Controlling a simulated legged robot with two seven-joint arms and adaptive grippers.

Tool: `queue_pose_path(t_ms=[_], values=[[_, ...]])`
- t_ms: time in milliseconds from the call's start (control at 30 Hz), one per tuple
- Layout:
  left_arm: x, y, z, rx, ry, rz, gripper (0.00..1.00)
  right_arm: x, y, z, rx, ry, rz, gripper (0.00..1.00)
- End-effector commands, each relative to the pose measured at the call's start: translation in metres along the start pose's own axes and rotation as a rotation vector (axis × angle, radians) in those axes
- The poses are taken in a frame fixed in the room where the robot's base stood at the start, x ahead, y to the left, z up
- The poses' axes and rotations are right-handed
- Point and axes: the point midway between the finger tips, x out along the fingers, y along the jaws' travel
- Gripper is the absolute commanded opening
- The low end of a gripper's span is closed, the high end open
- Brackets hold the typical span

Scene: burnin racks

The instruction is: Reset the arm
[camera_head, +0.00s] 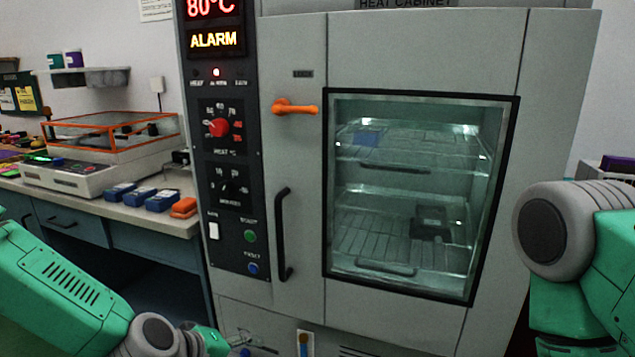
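My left arm, green with grey joints, comes in from the lower left. My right arm, also green with a large grey joint, stands at the right edge. The fingertips of both grippers are out of view or hidden, so I see nothing held. In front of me stands the grey heat cabinet (420,55). Its door is shut, with an orange latch (296,107), a black handle (283,235) and a window onto wire shelves (410,150). A blue item lies on the upper shelf and a dark item (431,222) on the lower one.
The control panel (229,160) shows 80°C and ALARM in lit letters, with a red knob (219,127). On the left, a bench (120,213) holds an orange-framed clear-lidded device (110,135), several blue boxes (141,196) and an orange item (184,208). The cabinet fills the space ahead.

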Motion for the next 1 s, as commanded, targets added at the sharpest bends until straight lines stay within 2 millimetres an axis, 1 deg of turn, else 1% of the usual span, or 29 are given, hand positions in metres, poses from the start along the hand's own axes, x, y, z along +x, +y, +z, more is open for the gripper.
queue_pose_path(t_ms=[33,67,100,133,167,200,267,300,367,400,433,500,633,700,1000], values=[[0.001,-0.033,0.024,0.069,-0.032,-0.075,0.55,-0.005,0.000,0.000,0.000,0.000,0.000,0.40],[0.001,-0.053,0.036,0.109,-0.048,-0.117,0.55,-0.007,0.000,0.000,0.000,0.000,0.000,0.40],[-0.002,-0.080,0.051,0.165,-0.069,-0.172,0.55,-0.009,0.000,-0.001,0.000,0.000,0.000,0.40],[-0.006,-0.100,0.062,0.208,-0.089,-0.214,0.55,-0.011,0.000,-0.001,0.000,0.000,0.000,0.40],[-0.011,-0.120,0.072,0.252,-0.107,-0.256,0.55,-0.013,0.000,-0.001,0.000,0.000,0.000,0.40],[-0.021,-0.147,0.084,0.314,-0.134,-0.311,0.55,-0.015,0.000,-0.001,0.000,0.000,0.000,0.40],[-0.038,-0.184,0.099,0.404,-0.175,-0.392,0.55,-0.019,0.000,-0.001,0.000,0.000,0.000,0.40],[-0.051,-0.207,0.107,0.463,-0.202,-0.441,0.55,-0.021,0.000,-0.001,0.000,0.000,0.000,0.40],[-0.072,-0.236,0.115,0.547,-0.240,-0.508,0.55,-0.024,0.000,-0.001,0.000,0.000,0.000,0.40],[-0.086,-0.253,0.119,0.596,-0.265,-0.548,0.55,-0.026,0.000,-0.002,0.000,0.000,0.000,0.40],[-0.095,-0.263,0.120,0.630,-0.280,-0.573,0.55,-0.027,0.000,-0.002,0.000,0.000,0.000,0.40],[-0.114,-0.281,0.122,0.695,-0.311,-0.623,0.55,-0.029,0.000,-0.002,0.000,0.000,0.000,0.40],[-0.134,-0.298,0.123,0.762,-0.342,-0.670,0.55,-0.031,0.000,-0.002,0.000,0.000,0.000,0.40],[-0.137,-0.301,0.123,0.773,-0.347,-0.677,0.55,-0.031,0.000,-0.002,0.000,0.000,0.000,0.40],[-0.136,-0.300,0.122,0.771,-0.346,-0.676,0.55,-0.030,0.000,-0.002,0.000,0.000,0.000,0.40]])
